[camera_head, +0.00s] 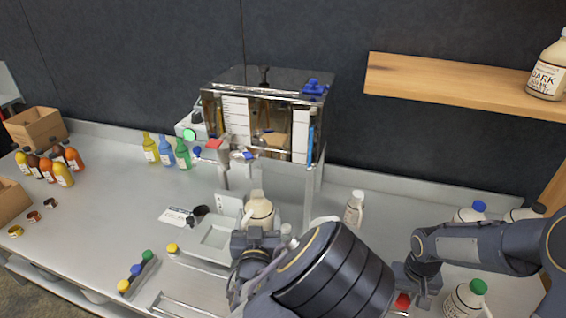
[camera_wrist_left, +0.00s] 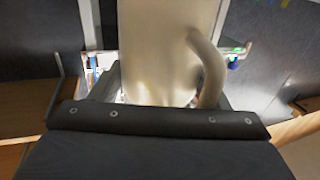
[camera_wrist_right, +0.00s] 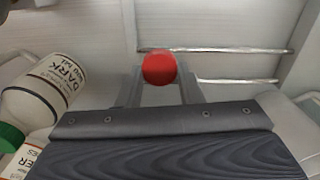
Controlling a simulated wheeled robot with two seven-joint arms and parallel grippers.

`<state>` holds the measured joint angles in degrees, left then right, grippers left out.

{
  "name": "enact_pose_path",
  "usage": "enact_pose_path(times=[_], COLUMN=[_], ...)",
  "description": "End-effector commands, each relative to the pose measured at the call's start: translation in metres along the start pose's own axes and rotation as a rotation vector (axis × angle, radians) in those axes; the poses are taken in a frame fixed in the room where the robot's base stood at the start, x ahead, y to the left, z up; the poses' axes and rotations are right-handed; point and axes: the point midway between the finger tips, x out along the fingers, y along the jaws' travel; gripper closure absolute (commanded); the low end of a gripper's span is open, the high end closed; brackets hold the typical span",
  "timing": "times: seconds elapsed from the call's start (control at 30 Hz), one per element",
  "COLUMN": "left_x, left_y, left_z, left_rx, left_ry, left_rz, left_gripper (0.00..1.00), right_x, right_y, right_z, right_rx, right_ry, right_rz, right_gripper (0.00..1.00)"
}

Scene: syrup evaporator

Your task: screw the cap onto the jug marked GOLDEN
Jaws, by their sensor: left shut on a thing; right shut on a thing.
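A cream jug (camera_head: 260,211) stands below the evaporator's front, and my left gripper (camera_head: 258,236) is shut on it. In the left wrist view the jug's pale body (camera_wrist_left: 160,50) and curved handle (camera_wrist_left: 210,65) fill the space between the fingers. Its label is not readable, so I cannot tell whether it is marked GOLDEN. My right gripper (camera_wrist_right: 158,88) is shut on a red cap (camera_wrist_right: 158,68), which also shows in the head view (camera_head: 402,301) at the lower right.
The evaporator (camera_head: 265,115) stands behind the held jug. A rack of coloured caps (camera_head: 136,272) and a yellow cap (camera_head: 172,248) lie left of it. A green-capped jug (camera_head: 467,298) stands right of the red cap. A DARK jug (camera_wrist_right: 45,88) is left in the right wrist view.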

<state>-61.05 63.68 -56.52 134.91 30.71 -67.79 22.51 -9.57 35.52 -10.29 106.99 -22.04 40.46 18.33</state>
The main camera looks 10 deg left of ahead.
Motion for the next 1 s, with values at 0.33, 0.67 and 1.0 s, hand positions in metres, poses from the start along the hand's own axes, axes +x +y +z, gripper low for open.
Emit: enact_pose_path(times=[0.33, 0.67, 1.0], left_x=[-0.04, -0.051, -0.051], left_y=[0.063, 0.081, 0.081], left_z=[-0.014, -0.017, -0.015], left_rx=[-0.005, -0.001, 0.0], left_ry=[0.001, -0.001, -0.003], left_rz=[0.248, 0.322, 0.321], left_gripper=[0.75, 0.75, 0.75], right_x=[0.0, 0.0, -0.004], right_y=[0.0, 0.0, -0.004], right_z=[0.0, 0.0, -0.006], right_rx=[0.0, 0.0, -0.01], right_ry=[0.0, 0.0, 0.003], right_rz=[0.0, 0.0, 0.0], right_gripper=[0.88, 0.88, 0.88])
